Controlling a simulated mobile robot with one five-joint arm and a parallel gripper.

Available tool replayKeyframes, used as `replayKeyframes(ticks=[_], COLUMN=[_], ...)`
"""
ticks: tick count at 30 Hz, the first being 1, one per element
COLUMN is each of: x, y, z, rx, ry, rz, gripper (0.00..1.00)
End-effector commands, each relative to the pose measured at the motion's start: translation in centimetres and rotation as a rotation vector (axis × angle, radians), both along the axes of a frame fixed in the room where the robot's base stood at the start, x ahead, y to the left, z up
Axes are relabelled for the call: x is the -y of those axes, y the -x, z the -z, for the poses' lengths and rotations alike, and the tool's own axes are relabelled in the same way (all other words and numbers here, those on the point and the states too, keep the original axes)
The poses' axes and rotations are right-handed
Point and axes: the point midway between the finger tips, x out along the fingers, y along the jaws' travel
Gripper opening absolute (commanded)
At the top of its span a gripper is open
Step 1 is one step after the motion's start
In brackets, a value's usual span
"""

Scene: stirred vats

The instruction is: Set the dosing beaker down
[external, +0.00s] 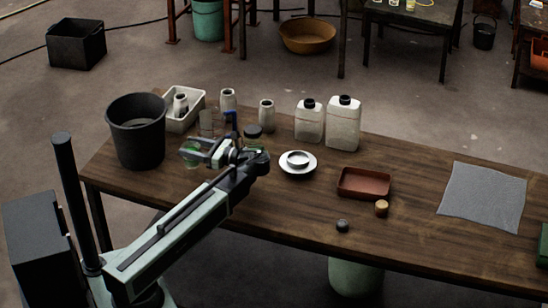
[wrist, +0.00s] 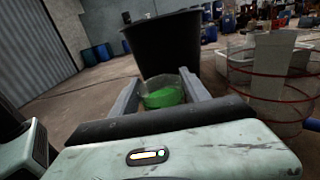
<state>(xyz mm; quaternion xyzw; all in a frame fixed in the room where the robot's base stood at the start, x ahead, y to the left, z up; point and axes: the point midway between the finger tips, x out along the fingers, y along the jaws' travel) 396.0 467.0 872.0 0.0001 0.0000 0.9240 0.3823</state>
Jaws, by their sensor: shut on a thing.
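The dosing beaker (external: 189,154) is a small clear vessel with green liquid in it. It also shows in the wrist view (wrist: 163,95), upright or nearly so between the two fingers. My gripper (external: 197,153) is shut on it, over the left part of the table, just right of the black bucket. In the wrist view my gripper (wrist: 161,88) has a finger on each side of the beaker. The fingers hide part of its sides. I cannot tell whether its base touches the wood.
The black bucket (external: 136,146) stands close to the left of my gripper. A clear red-ringed vessel (wrist: 265,108) is close on the right in the wrist view. A white tray (external: 171,126) and grey bottles stand behind. A white dish (external: 298,170) and brown tray (external: 364,194) are further right.

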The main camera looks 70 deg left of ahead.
Motion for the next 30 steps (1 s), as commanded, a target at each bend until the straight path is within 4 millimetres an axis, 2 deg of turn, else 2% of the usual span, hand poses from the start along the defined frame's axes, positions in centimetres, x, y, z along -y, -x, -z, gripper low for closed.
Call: replayKeyframes(ticks=[3, 6, 14, 18, 19, 20, 21, 30], x=[0.0, 0.0, 0.0, 0.0, 0.0, 0.0, 0.0, 0.0], y=[0.0, 0.0, 0.0, 0.0, 0.0, 0.0, 0.0, 0.0], z=[2.4, 4.0, 3.6, 4.1, 4.0, 3.9, 3.9, 3.7], rx=[0.0, 0.0, 0.0, 0.0, 0.0, 0.0, 0.0, 0.0], ry=[0.0, 0.0, 0.0, 0.0, 0.0, 0.0, 0.0, 0.0], rz=[0.001, 0.001, 0.001, 0.001, 0.001, 0.001, 0.001, 0.001], gripper=[0.0, 0.0, 0.0, 0.0, 0.62, 0.71, 0.76, 0.76])
